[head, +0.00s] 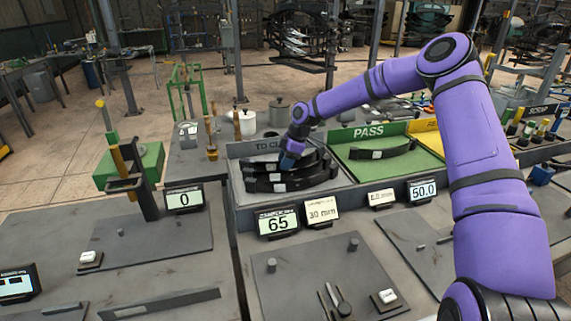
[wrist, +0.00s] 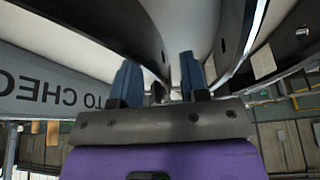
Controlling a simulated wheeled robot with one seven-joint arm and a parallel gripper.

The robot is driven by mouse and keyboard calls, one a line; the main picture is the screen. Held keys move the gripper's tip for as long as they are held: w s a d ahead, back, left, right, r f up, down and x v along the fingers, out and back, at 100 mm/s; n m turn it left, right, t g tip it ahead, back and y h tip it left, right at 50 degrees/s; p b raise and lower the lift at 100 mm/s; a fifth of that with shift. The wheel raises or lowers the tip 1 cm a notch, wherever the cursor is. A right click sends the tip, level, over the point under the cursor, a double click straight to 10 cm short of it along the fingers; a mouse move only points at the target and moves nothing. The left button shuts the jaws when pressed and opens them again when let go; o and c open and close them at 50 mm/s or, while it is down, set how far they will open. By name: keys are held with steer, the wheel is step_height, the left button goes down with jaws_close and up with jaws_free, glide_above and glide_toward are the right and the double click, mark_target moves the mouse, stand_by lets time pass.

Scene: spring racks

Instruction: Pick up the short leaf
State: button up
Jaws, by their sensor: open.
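Several dark curved spring leaves (head: 285,185) with small pale tags lie close together in the grey TO CHECK tray (head: 338,192). I cannot tell for sure which one is the short leaf. My gripper (head: 288,163) is down over these leaves in the head view, and its tips are partly hidden among them. In the wrist view my gripper (wrist: 160,78) has its two blue fingers apart, with dark leaf edges (wrist: 142,28) close in front of them. No leaf is clearly held between the fingers.
A green PASS tray (head: 350,172) with one tagged leaf (head: 382,150) stands right of the TO CHECK tray, and a yellow tray (head: 428,139) beyond it. Displays reading 65 (head: 277,223) and 30 mm (head: 322,211) stand in front. A plate with pegs (head: 320,275) lies nearer.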

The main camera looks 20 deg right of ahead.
steer(key=shift+c, duration=0.5)
jaws_close()
steer(key=shift+r, duration=0.15)
